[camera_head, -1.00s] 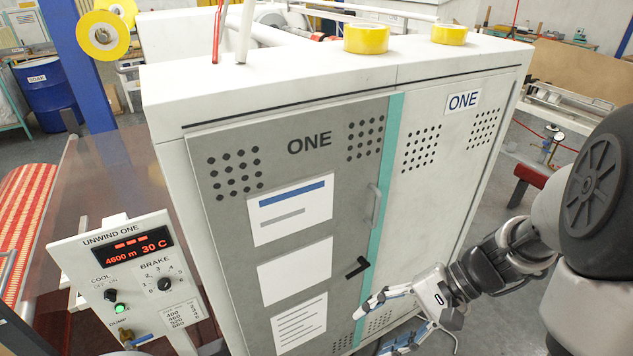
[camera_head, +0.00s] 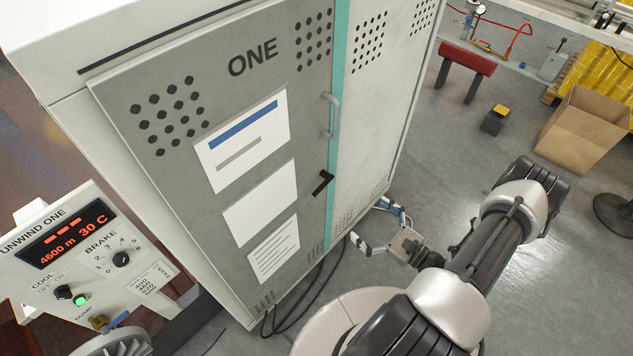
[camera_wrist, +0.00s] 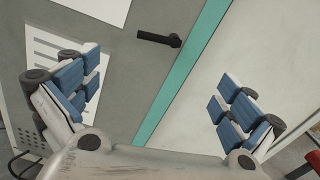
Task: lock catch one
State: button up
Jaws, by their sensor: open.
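The catch is a black lever (camera_head: 322,183) on the grey door (camera_head: 222,125) of the cabinet marked ONE, close to the teal strip. In the head view it slants; in the wrist view the catch (camera_wrist: 158,39) lies nearly level, its round pivot at the right end. My gripper (camera_head: 372,225) is open and empty, below and to the right of the catch in the head view. In the wrist view its blue-padded fingers (camera_wrist: 155,98) are spread wide apart, with the catch ahead between them and not touched.
A grey door handle (camera_head: 331,116) is above the catch. The unwind panel (camera_head: 85,265) with a lit display and knobs stands at the lower left. Cables lie at the cabinet's foot. A cardboard box (camera_head: 585,135) and a red-topped stand (camera_head: 467,62) are on the floor at right.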

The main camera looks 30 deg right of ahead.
aim_at(325, 186)
jog(key=b+x, duration=0.2)
jog(key=x, duration=1.5)
jog(key=c, duration=1.5)
jog(key=shift+o, duration=0.2)
